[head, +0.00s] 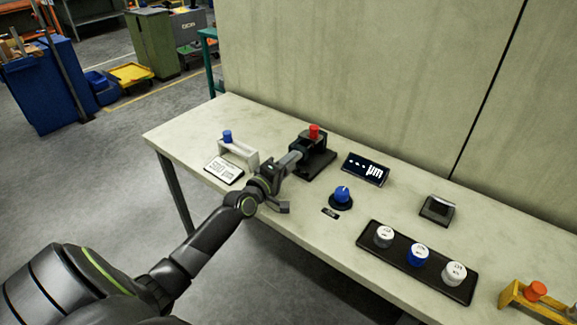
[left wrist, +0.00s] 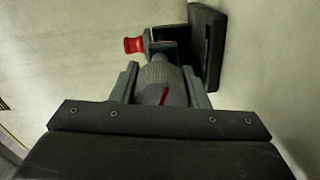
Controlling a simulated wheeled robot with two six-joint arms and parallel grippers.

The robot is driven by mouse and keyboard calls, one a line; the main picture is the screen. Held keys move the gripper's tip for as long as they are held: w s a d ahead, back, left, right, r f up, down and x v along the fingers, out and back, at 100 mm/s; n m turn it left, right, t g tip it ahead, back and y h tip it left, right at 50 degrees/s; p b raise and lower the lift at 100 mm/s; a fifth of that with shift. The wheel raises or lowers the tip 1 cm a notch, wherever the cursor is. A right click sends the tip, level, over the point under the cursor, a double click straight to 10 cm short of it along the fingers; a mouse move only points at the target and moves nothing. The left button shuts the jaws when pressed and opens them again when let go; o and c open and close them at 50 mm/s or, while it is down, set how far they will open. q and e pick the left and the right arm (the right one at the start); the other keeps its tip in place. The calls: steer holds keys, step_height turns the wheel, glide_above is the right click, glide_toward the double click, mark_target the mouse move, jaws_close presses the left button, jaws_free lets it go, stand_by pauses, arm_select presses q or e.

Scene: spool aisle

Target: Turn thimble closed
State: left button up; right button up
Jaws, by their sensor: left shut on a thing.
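The thimble (left wrist: 160,82) is a grey ribbed cylinder with a red mark, part of a dark device (head: 318,161) with a red knob (head: 314,131) on the table. My left gripper (head: 285,165) is shut on the thimble, one finger on each side of it in the left wrist view (left wrist: 161,88). The red knob (left wrist: 133,45) and the dark base (left wrist: 207,48) show beyond the fingers. In the head view the gripper hides part of the thimble. My right gripper is not in view.
On the pale table (head: 285,225) stand a white bracket with a blue knob (head: 227,137), a white card (head: 224,170), a display reading "µm" (head: 366,169), a blue dial (head: 342,195) and a black tray (head: 375,250) with three capped pieces. A wall rises behind.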

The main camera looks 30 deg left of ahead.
arm_select(q)
steer(key=m+b, duration=0.1)
steer(key=m, duration=0.5)
steer(key=shift+f+b, duration=0.15)
steer(key=shift+b, duration=0.15)
stand_by(0.4)
steer(key=o, duration=1)
steer(key=shift+s+a+p, duration=0.25)
steer(key=shift+s+p, duration=0.45)
steer(key=shift+s, duration=2.2)
steer(key=shift+s+a+p, duration=0.2)
steer(key=shift+s+p, duration=0.55)
steer(key=shift+s, duration=2.15)
steer(key=shift+s+a+p, duration=0.25)
steer(key=shift+s+p, duration=0.45)
steer(key=shift+s, duration=2.2)
